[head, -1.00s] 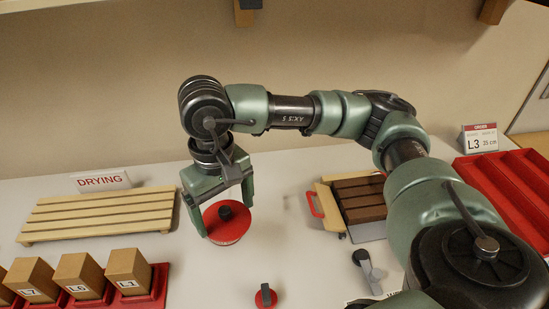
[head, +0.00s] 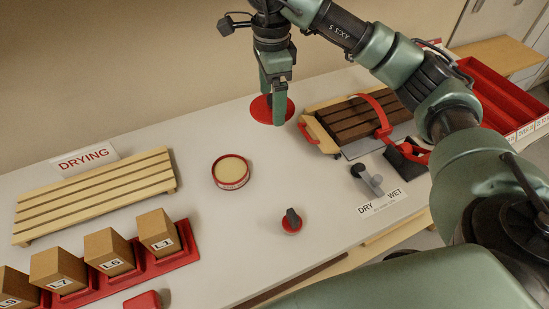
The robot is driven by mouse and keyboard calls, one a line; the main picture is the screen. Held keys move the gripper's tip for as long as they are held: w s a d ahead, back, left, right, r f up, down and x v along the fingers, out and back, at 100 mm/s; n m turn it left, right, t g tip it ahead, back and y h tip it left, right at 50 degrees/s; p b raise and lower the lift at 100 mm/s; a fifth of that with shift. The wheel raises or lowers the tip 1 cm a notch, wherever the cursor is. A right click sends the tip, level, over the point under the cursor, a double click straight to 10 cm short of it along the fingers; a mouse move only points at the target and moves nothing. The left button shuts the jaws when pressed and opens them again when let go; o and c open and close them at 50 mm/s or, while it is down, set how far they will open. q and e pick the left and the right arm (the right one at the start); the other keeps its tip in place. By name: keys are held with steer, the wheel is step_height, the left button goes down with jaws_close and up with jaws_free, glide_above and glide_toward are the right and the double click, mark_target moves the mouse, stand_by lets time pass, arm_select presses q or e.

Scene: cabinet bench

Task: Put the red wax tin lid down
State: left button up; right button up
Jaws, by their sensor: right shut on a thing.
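The red wax tin lid (head: 261,108) is a flat red disc at the fingertips of my right gripper (head: 275,106), behind and to the right of the tin. My right gripper points down and is shut on the lid; the fingers hide its middle. The lid is at or close above the bench top; I cannot tell whether it touches. The wax tin (head: 231,172) stands open on the bench, with pale wax inside a red rim. My left gripper is not in view.
A wooden drying rack (head: 95,193) is at left, with labelled blocks (head: 159,231) in red holders in front. A brown slatted board (head: 350,119) stands right of the lid. A small red knobbed item (head: 292,221) sits in front. The bench (head: 210,120) around the tin is clear.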

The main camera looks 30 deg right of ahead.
steer(key=shift+w+d+r+m, duration=0.15)
steer(key=shift+w+d+m, duration=0.15)
steer(key=shift+m, duration=0.9)
step_height(320, 180, down, 3)
steer(key=shift+a, duration=0.1)
steer(key=p, duration=0.3)
glide_above(273, 160)
step_height(273, 160, down, 12)
steer(key=shift+s+r, duration=0.15)
steer(key=shift+r, duration=0.1)
step_height(273, 160, down, 5)
steer(key=shift+r+p, duration=0.1)
steer(key=shift+p, duration=0.5)
steer(key=shift+f, duration=0.3)
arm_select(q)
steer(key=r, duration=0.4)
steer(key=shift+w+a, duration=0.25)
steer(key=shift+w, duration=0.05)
